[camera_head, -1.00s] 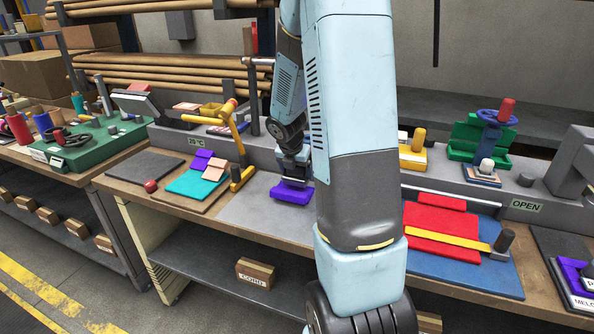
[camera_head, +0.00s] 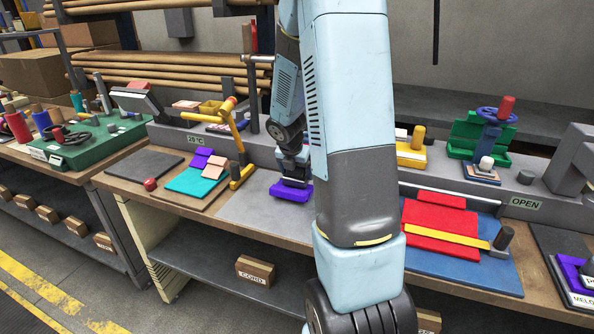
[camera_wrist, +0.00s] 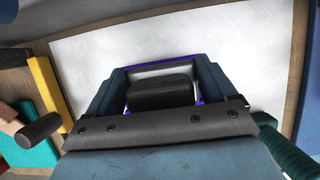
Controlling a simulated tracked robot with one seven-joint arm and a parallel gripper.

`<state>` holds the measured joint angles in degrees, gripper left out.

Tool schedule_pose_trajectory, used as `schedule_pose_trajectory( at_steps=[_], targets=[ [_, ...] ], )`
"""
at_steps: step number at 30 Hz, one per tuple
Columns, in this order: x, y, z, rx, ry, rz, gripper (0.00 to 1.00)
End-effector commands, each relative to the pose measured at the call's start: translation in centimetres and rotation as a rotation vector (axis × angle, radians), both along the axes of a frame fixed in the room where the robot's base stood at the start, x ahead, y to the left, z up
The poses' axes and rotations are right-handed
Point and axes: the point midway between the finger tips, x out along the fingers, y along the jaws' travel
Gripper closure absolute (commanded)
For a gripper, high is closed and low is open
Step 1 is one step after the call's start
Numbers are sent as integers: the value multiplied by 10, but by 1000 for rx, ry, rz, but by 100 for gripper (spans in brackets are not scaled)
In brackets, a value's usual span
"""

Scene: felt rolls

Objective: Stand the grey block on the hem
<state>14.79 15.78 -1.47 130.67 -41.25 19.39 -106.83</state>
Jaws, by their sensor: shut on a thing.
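My gripper (camera_head: 291,180) is pointed down over a purple piece (camera_head: 302,194) on the pale grey mat (camera_head: 245,205), left of my arm's thick link. In the wrist view a dark grey block (camera_wrist: 160,94) sits between the two fingers of my gripper (camera_wrist: 160,84), which are shut on it. Thin purple edges show around the inside of the fingers, beneath them. The hem cannot be clearly made out; fingers and block cover most of the purple piece. Whether the block touches it is hidden.
A teal sheet (camera_head: 190,181) with purple and pink pieces lies left, beside a yellow lever (camera_head: 239,150) with a dark knob. A red sheet (camera_head: 432,222) under a yellow bar lies right on a blue mat. Bare grey mat lies left of my gripper.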

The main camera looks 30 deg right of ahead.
Motion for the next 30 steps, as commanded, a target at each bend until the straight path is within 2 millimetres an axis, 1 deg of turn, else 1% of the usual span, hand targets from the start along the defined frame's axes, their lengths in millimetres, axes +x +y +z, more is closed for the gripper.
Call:
schedule_pose_trajectory(
  at_steps=[6, 7, 11, 23, 26, 30],
  targets=[
    [1, 1, 1, 0, -1, 1, 58],
    [1, 1, 1, 0, -1, 1, 12],
    [1, 1, 0, 0, -1, 0, 0],
    [0, 0, 1, 0, 0, -1, 0],
    [-1, 1, 5, 0, -2, -2, 0],
    [-4, 6, 19, -1, -4, -1, 0]
  ],
)
